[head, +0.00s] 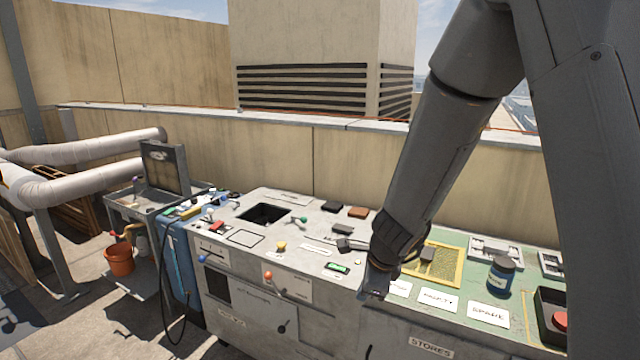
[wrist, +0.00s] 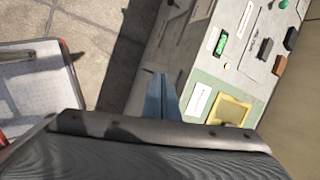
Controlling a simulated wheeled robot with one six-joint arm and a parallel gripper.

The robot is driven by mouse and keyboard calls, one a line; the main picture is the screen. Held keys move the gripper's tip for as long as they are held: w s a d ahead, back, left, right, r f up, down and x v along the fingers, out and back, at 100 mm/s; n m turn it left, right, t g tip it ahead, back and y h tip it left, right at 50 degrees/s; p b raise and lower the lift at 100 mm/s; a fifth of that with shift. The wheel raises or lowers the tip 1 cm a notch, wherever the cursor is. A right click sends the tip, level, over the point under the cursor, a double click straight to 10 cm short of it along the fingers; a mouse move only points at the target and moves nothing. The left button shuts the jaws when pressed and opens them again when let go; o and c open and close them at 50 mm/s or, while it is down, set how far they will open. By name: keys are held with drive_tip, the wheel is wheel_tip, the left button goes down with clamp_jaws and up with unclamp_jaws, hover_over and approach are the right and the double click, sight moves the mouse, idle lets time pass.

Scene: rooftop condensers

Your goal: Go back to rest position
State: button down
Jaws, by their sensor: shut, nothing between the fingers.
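My gripper (head: 373,292) is at the lower end of my arm, in front of the console's front edge in the head view. In the wrist view its blue-grey fingers (wrist: 159,82) are together with nothing between them. They point along the console front, beside the green mat. My arm hangs down from the upper right and hides part of the console and the wall behind it.
The grey console (head: 225,247) carries knobs, a square opening (head: 265,215) and small blocks. The green mat holds a yellow tray (head: 447,276), a dark jar (head: 500,275) and white label cards. A cart with an orange bucket (head: 118,260) and pipes (head: 85,148) stand left.

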drive_tip(key=s+d+r+n+g, duration=0.2)
drive_tip(key=s+d+n, duration=0.2)
drive_tip(key=s+n, duration=0.6)
drive_tip(key=s+d+r+n+g+h, duration=0.1)
drive_tip(key=s+d+n, duration=0.4)
drive_tip(key=s+n, duration=0.5)
drive_tip(key=shift+s+r+n+g+h, duration=0.35)
drive_tip(key=shift+r+g, duration=0.1)
drive_tip(key=shift+g, duration=0.15)
